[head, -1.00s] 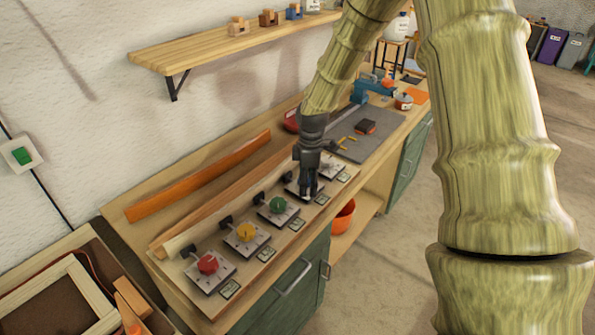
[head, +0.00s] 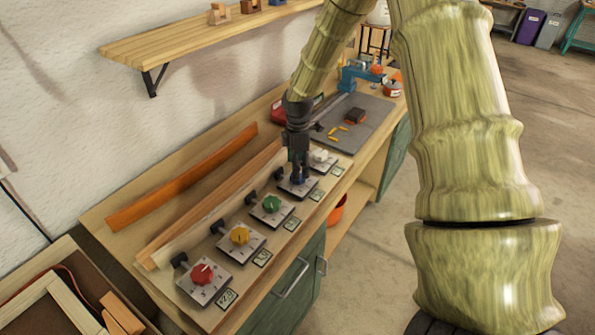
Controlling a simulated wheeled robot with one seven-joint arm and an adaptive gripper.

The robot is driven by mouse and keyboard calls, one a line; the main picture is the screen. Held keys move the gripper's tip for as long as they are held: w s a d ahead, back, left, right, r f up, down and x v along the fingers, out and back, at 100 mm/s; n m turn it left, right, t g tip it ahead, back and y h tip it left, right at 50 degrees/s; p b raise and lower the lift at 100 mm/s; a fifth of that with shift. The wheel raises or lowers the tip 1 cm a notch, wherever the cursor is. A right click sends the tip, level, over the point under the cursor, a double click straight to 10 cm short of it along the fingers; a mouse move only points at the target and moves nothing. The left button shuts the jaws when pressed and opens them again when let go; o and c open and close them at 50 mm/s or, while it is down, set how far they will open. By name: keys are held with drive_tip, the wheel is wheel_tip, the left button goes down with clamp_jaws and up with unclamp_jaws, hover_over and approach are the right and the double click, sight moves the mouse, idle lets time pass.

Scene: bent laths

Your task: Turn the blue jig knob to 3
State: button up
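The blue knob (head: 297,179) sits on its metal plate (head: 309,189), fourth in the row counted from the red end. Only a small dark blue part of it shows under my gripper (head: 299,172). My gripper points down onto it from above, with the fingers at the knob. Whether the fingers are closed on it or only around it cannot be told. The knob's pointer and the plate's numbers are hidden or too small to read. A small display card (head: 317,195) lies in front of that plate.
A green knob (head: 271,203), a yellow knob (head: 239,235) and a red knob (head: 202,274) stand nearer, a white knob (head: 320,156) farther. Wooden laths (head: 183,178) lie along the wall. A grey mat (head: 352,122) with yellow pieces lies behind. A shelf (head: 195,38) hangs above.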

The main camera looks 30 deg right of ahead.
drive_tip(key=shift+s+f, duration=0.25)
drive_tip(key=shift+f, duration=0.15)
drive_tip(key=shift+w+f+p, duration=0.1)
drive_tip(key=shift+f+p, duration=0.35)
drive_tip(key=shift+f, duration=1)
drive_tip(key=c, duration=1)
